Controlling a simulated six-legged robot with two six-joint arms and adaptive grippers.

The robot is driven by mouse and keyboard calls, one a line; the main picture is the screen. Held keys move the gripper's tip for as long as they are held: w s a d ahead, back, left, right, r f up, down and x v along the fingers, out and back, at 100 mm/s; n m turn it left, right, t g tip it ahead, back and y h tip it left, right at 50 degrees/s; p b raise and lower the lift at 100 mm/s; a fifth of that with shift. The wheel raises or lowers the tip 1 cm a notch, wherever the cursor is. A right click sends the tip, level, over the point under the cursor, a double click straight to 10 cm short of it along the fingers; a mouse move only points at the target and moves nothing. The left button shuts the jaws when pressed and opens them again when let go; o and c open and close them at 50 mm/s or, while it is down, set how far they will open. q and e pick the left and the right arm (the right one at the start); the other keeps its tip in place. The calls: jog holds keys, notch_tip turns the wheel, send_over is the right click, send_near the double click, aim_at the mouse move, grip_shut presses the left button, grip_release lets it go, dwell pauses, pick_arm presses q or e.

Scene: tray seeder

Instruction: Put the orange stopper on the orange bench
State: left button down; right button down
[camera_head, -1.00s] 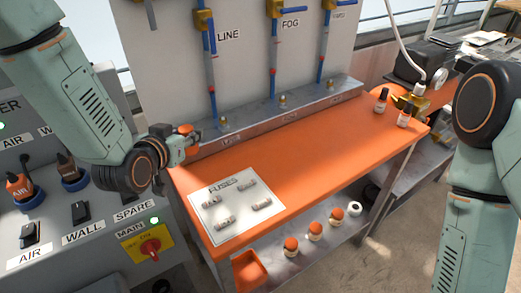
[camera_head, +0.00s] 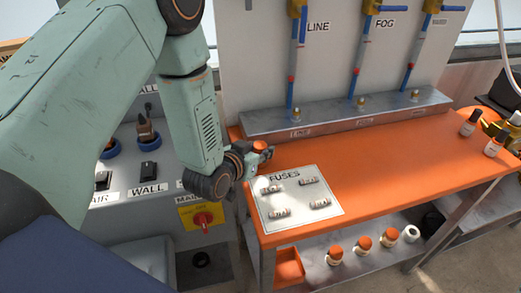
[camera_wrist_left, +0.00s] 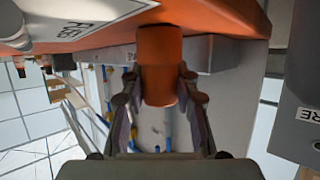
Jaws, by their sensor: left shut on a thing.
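My left gripper (camera_head: 262,158) is shut on the orange stopper (camera_head: 260,146), near the back left corner of the orange bench (camera_head: 370,165). In the left wrist view the orange stopper (camera_wrist_left: 160,65) sits between both fingers of the left gripper (camera_wrist_left: 160,98). The bench edge (camera_wrist_left: 215,18) lies just beyond it in that view. I cannot tell whether the stopper touches the bench top. My right gripper is not in view.
A white FUSES card (camera_head: 293,200) with several fuses lies at the bench's front left. A metal rail (camera_head: 340,118) with valves runs along the back. Two small bottles (camera_head: 470,124) stand at the right. The bench's middle is clear. Orange-capped bottles (camera_head: 335,250) stand on the lower shelf.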

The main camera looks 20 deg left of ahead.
pick_arm(q)
jog(key=shift+f, duration=0.1)
jog(key=c, duration=1)
grip_release()
jog(key=shift+s+r, duration=0.3)
jog(key=d+p+v, duration=0.1)
jog(key=v, duration=1)
jog(key=shift+s+a, duration=0.2)
jog(key=shift+a, duration=0.3)
